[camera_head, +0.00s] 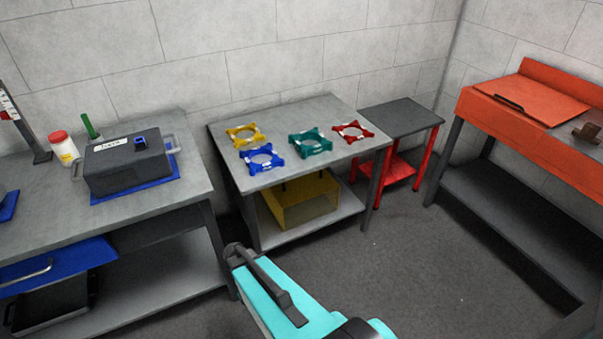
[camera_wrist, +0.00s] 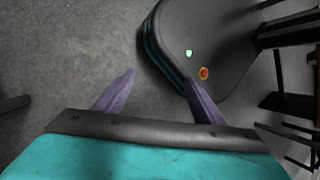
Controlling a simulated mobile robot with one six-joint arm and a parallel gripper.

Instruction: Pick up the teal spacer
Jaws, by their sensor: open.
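The teal spacer (camera_head: 310,143) is a flat ring-shaped piece with corner lugs. It lies on the middle grey table (camera_head: 262,184), among yellow, blue and red spacers of like shape. My gripper (camera_wrist: 160,88) shows in the wrist view with two purple fingers spread apart and nothing between them. It points at the grey floor, beside my own base. In the head view my teal arm is low in the foreground, in front of the table and well apart from the spacer. The spacer does not show in the wrist view.
The yellow spacer (camera_head: 243,135), blue spacer (camera_head: 261,159) and red spacer (camera_head: 352,132) lie around the teal one. A yellow bin (camera_head: 303,203) sits on the shelf below. A left bench (camera_head: 150,210) holds a dark case (camera_head: 127,165). An orange bench (camera_head: 520,105) stands right.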

